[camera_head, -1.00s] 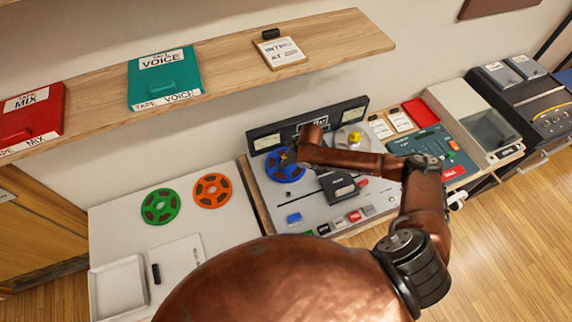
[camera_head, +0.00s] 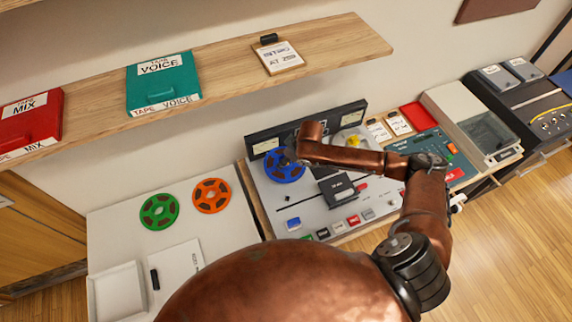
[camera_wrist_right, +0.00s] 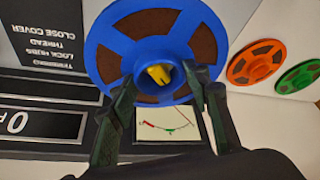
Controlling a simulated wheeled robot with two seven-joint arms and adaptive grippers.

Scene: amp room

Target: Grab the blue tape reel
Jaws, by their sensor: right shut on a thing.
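The blue tape reel (camera_head: 284,166) is on the left side of the tape machine (camera_head: 322,208), below its left meter. It fills the upper middle of the right wrist view (camera_wrist_right: 110,55), with a yellow spindle piece at its centre. My right gripper (camera_wrist_right: 160,80) is shut on the reel near its hub. In the head view the gripper (camera_head: 291,154) is small and dark, partly hidden by my wrist. I cannot tell whether the reel is lifted off the machine. My left gripper is not in view.
A green reel (camera_head: 159,211) and an orange reel (camera_head: 211,195) lie on the white table to the left. A white tray (camera_head: 118,292) is nearer. A wooden shelf (camera_head: 225,85) with tape boxes overhangs behind. A teal console (camera_head: 432,152) stands to the right.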

